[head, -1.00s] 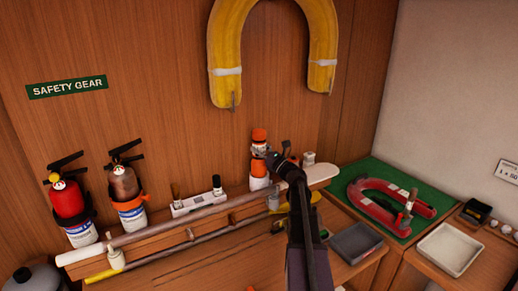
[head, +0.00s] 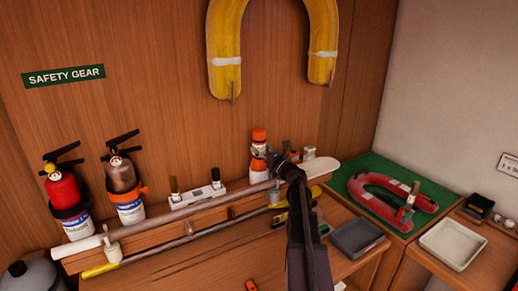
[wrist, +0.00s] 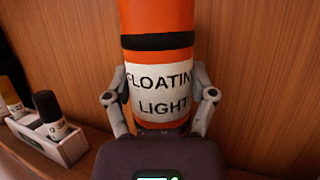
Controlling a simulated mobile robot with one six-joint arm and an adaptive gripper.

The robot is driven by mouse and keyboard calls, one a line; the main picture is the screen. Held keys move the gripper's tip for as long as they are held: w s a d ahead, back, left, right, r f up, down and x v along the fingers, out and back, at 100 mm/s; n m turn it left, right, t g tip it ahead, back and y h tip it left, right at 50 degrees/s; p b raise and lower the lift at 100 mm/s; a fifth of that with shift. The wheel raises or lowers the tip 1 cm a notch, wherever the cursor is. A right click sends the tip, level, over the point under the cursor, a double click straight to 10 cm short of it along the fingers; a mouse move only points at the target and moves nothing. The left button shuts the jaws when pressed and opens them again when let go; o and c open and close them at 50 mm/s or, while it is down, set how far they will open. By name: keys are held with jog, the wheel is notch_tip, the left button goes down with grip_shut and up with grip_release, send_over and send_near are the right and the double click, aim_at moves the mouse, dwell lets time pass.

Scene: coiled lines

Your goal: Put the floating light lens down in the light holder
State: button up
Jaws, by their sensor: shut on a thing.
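The floating light (head: 258,150) is an orange cylinder with a black band and a white label, standing upright above the wall shelf in the head view. My gripper (head: 271,155) is shut on it from the front right. In the wrist view the fingers close on both sides of the light (wrist: 160,85) at its label, which reads upright; its top and bottom are out of that view. A white cup-like piece (head: 258,178), seemingly the light holder, is directly below the light. I cannot tell whether the light's lower end is inside it or just above.
Two fire extinguishers (head: 66,195) stand at the left. A white rack (head: 197,196) with dark-topped items is left of the light. Small items (head: 308,153) are close at the right, behind my arm. A grey tray (head: 357,238) and red horseshoe (head: 388,194) lie further right.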

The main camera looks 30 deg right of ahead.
jog(key=o, duration=1.2)
jog(key=shift+o, duration=0.2)
jog(key=shift+r, duration=0.15)
